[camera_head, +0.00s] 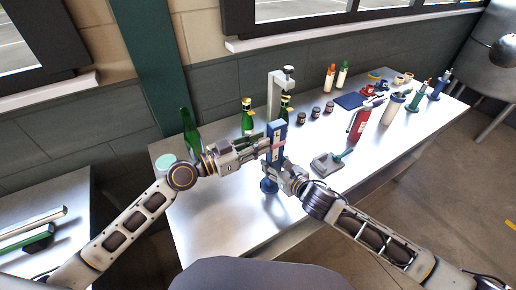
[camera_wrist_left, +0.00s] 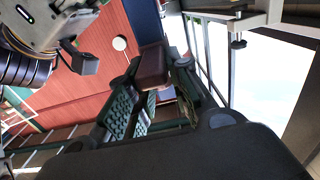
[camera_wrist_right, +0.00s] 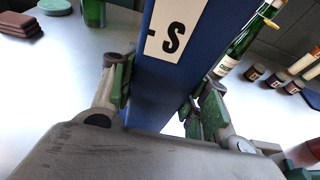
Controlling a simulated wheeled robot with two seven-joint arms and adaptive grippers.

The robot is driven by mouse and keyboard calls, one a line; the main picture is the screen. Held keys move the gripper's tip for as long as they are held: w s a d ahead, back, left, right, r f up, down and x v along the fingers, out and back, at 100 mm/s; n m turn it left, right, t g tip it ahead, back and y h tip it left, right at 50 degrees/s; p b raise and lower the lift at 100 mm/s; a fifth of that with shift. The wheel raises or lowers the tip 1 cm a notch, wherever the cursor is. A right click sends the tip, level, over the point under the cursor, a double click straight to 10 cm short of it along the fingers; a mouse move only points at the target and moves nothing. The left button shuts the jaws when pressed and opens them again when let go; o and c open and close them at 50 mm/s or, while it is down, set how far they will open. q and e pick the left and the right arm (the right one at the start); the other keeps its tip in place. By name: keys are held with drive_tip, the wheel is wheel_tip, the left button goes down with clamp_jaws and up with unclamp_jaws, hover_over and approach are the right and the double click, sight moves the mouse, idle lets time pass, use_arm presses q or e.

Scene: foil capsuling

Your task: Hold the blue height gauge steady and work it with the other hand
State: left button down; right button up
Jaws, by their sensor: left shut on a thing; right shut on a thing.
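The blue height gauge (camera_head: 274,133) stands upright near the front of the table, on a round blue foot (camera_head: 268,186). My right gripper (camera_head: 279,168) is shut on its lower column; the right wrist view shows the blue column (camera_wrist_right: 168,75), with a white label bearing an "S", between the green-padded fingers. My left gripper (camera_head: 266,146) is higher, at the gauge's upper part. In the left wrist view it is shut on a small brown block (camera_wrist_left: 153,67) beside the blue column (camera_wrist_left: 142,17). How the block joins the gauge is hidden.
A grey stand (camera_head: 273,95) with a knob rises just behind the gauge. Green bottles (camera_head: 190,130) stand at the back left. Small dark jars (camera_head: 303,115), a red bottle (camera_head: 360,124) and a grey tool (camera_head: 328,163) are to the right. The table's front left is bare.

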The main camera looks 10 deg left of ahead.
sight(270, 126)
use_arm(q)
drive_tip(key=shift+a+r, duration=0.1)
drive_tip(key=shift+r, duration=2.5)
drive_tip(key=c, duration=1.3)
unclamp_jaws()
drive_tip(key=shift+o, duration=0.2)
drive_tip(key=shift+f, duration=0.1)
drive_tip(key=shift+s+a, duration=0.1)
drive_tip(key=shift+a, duration=0.05)
drive_tip(key=shift+s+a, duration=0.1)
drive_tip(key=shift+a, duration=0.05)
drive_tip(key=v, duration=1.1)
drive_tip(key=shift+s, duration=0.1)
